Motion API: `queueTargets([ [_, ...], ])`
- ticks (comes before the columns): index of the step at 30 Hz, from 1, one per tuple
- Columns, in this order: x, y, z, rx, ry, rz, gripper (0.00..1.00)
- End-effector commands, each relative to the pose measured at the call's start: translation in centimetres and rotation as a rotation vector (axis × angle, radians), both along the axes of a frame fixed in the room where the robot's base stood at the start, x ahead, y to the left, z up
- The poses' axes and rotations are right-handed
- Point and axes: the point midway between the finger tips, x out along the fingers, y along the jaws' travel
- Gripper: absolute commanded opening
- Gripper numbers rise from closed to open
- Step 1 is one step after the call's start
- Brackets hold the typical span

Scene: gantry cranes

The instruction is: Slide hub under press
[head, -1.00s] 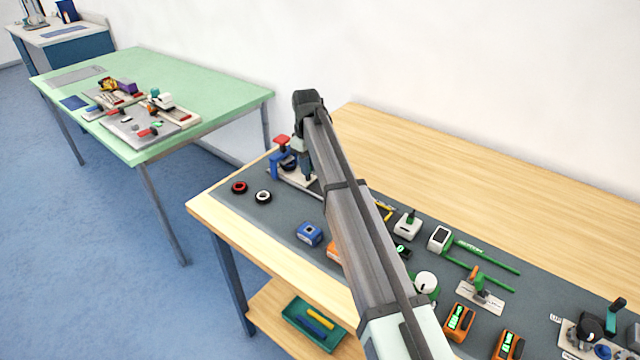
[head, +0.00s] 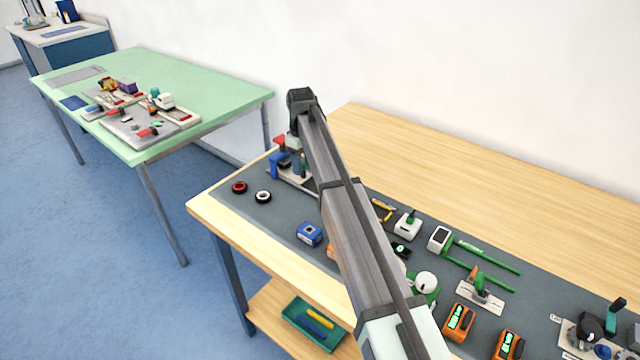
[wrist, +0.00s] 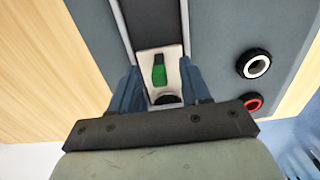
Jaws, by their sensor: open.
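The press (head: 275,165), with a blue frame and a red top, stands at the far left end of the grey mat in the head view. Beside it a pale base partly shows behind my arm. In the wrist view a white carriage (wrist: 174,60) with an upright green grip (wrist: 159,72) sits at the end of a dark, light-edged track (wrist: 150,22). A dark round part (wrist: 167,99) shows on the carriage, partly hidden by my gripper; I cannot tell if it is the hub. My gripper (wrist: 160,78) is open, its blue-grey fingers on either side of the carriage.
A red-centred wheel (head: 239,187) and a white-centred wheel (head: 263,196) lie on the mat near the track. A blue box (head: 309,234), orange meters (head: 459,321) and other fixtures stand further right. The wooden table's back strip (head: 450,165) is clear.

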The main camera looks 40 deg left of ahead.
Motion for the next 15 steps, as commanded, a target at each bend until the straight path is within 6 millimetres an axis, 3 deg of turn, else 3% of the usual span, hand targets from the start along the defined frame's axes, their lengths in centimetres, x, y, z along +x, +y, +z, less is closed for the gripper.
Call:
queueTargets([
  [8, 0.0, 0.0, 0.2, 0.000, -0.001, 0.000, 0.47],
  [15, 0.1, 0.0, 1.8, 0.000, -0.001, 0.000, 0.47],
])
